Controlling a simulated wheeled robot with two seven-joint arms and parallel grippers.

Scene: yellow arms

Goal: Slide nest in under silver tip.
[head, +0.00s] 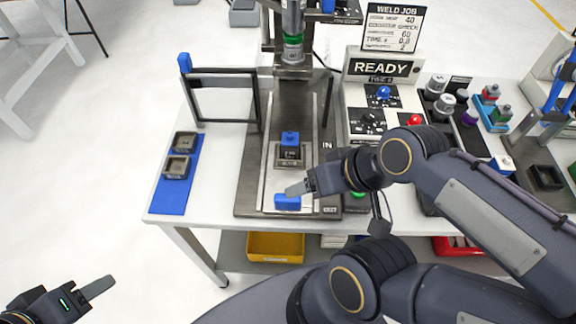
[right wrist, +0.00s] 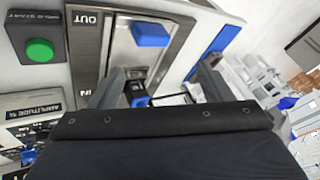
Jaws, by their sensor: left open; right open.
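The nest (head: 296,160) is a plate on a dark track, holding a dark square part with a blue knob (head: 290,138). A blue handle block (head: 287,202) sits at the track's near end; it also shows in the right wrist view (right wrist: 150,35). The silver tip (head: 292,56) hangs below a green ring at the track's far end, and the nest is on the near side of it. My right gripper (head: 300,187) is open just above the handle; whether it touches is unclear. My left gripper (head: 98,288) is open and empty at the lower left, off the table.
A dark frame (head: 225,82) stands left of the track. A blue mat (head: 169,196) with two dark square parts lies at the table's left. A control box reading READY (head: 381,68) stands right of the track, with a green button (right wrist: 40,50). IN and OUT labels line the track.

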